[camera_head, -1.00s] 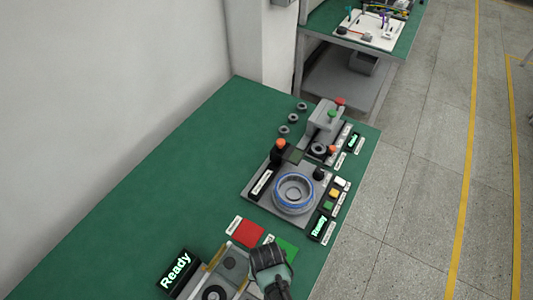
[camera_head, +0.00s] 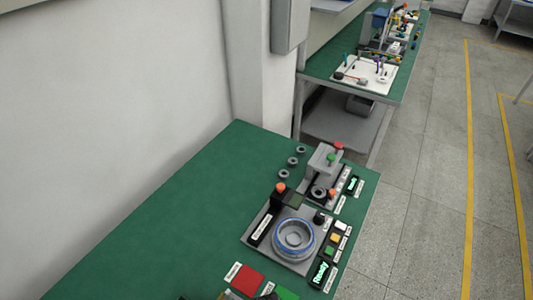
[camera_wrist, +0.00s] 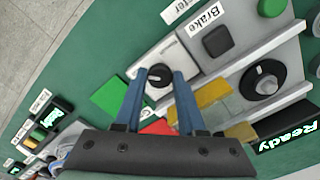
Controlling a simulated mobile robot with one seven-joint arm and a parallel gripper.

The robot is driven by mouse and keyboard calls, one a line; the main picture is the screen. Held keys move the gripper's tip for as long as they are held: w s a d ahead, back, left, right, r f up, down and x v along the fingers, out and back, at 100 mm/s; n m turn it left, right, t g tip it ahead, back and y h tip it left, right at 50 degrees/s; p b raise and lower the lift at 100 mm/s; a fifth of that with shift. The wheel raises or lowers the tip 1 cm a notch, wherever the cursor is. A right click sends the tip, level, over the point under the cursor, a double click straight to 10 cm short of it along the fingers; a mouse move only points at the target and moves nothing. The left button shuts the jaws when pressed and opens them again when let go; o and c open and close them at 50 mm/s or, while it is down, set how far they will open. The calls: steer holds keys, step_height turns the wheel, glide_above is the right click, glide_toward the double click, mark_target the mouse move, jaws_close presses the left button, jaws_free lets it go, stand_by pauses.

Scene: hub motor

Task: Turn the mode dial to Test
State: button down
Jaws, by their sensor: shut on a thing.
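In the wrist view, a small dark round dial (camera_wrist: 157,78) with a light pointer mark sits on a light grey panel. My gripper (camera_wrist: 159,73) reaches down to it, with one blue finger on each side, and is shut on it. I cannot read any mode label beside this dial. A larger black knob (camera_wrist: 262,80) with a pale pointer is on the device to the right. A display (camera_wrist: 284,130) there reads "Ready". In the head view, my gripper is mostly below the bottom edge of the picture.
A black square button (camera_wrist: 217,41) labelled Brake and a green round button (camera_wrist: 271,7) are nearby. Green (camera_wrist: 110,96) and red (camera_head: 247,280) pads lie by the device. Another station with a round blue-rimmed fixture (camera_head: 294,238) stands farther along. The bench's left side (camera_head: 165,225) is clear.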

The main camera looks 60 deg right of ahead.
steer(key=c, duration=0.5)
jaws_free()
steer(key=shift+r, duration=0.1)
step_height(320, 180, up, 13)
stand_by(0.7)
